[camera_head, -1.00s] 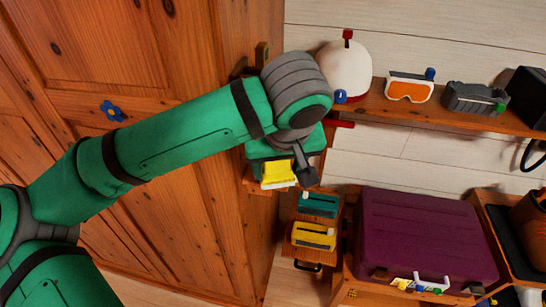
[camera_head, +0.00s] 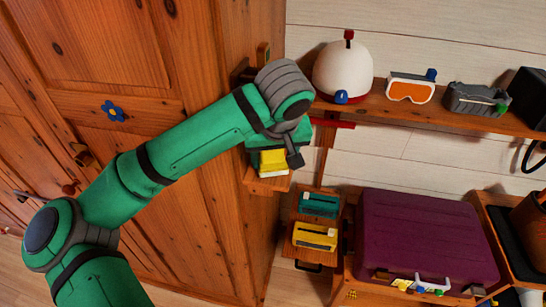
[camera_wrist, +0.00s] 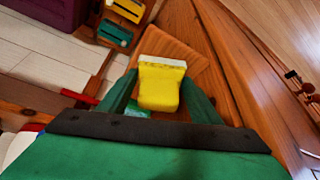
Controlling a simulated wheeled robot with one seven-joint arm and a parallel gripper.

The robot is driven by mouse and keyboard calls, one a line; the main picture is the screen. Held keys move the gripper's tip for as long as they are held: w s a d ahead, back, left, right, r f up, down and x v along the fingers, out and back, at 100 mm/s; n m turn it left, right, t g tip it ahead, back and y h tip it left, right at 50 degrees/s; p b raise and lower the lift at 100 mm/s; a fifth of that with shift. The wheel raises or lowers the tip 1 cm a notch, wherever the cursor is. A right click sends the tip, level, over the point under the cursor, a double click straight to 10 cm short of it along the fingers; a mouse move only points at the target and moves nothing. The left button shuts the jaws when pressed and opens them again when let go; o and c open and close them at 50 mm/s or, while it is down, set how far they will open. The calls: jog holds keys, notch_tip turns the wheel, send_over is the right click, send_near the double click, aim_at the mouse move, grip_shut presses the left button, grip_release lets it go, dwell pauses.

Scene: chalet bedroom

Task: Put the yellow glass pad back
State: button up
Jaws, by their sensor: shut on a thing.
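The yellow glass pad (camera_head: 272,160) is a thick yellow block with a white layer along one edge. My gripper (camera_wrist: 160,90) is shut on it, with a green finger on each side. The pad (camera_wrist: 159,86) also shows in the wrist view, its white edge facing away from my palm. In the head view the pad is over or against a small wooden shelf (camera_head: 262,184) at the wardrobe's side. The shelf (camera_wrist: 178,47) lies beyond the pad in the wrist view. I cannot tell whether they touch. A teal piece (camera_wrist: 136,110) is partly hidden behind the pad.
A teal block (camera_head: 319,205) and a yellow block (camera_head: 314,237) sit on a low wooden unit to the right. A purple case (camera_head: 425,235) stands beside them. The wall shelf (camera_head: 455,118) holds a white helmet (camera_head: 342,72) and goggles (camera_head: 410,90). The wardrobe (camera_head: 150,60) fills the left.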

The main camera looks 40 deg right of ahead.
jog(key=o, duration=1.2)
jog(key=shift+o, duration=0.3)
jog(key=shift+w, duration=0.1)
